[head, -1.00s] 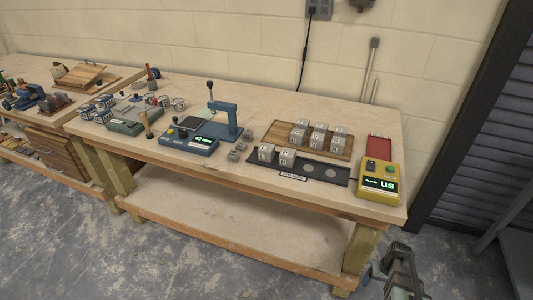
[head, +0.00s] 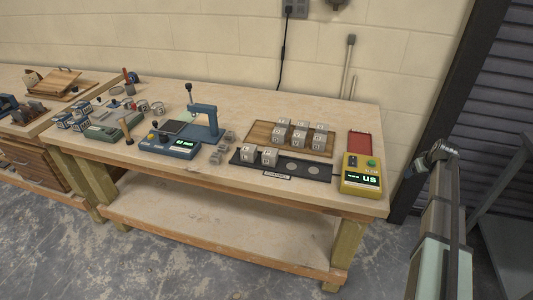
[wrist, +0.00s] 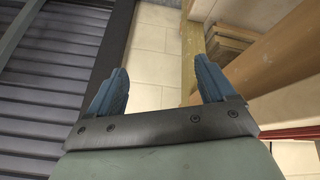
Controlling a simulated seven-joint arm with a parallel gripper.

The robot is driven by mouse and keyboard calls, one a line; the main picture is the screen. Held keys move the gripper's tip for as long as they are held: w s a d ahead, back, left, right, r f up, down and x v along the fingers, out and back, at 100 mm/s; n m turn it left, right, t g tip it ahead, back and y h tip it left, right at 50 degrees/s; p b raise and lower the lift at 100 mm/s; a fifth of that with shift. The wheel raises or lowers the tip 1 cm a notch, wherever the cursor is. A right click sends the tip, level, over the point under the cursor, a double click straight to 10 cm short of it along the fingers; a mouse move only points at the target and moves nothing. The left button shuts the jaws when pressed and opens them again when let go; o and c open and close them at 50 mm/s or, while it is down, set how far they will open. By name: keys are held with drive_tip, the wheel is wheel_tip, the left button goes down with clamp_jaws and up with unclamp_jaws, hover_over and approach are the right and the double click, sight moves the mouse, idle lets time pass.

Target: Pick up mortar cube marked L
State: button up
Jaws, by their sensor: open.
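Several grey mortar cubes (head: 300,140) stand in rows on a wooden board (head: 259,134) at the right part of the bench. The cubes carry dark marks too small to read, so I cannot tell which is marked L. My gripper (wrist: 162,66) shows in the wrist view with its two blue fingers wide apart and nothing between them. It is away from the cubes, and no cube shows in the wrist view.
A yellow meter (head: 361,175) and a red tray (head: 360,146) stand at the bench's right end. A blue press device (head: 205,122) and small metal pieces lie left of the cubes. A dark slatted shutter (wrist: 50,70) fills the wrist view's left side.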

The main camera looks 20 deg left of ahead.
drive_tip(key=w+d+r+n+t, duration=0.1)
drive_tip(key=w+r, duration=0.3)
drive_tip(key=r, duration=0.5)
drive_tip(key=w+r+n+t, duration=0.1)
drive_tip(key=w+r, duration=0.2)
drive_tip(key=r, duration=0.6)
drive_tip(key=a+r+n, duration=0.1)
drive_tip(key=a+r, duration=0.2)
drive_tip(key=a, duration=0.3)
drive_tip(key=n+g+y, duration=0.4)
drive_tip(key=n+g, duration=0.4)
drive_tip(key=n, duration=0.3)
approach(249, 148)
drive_tip(key=x, duration=1)
drive_tip(key=shift+w+a+f, duration=0.1)
drive_tip(key=shift+f, duration=0.25)
drive_tip(key=shift+c, duration=0.2)
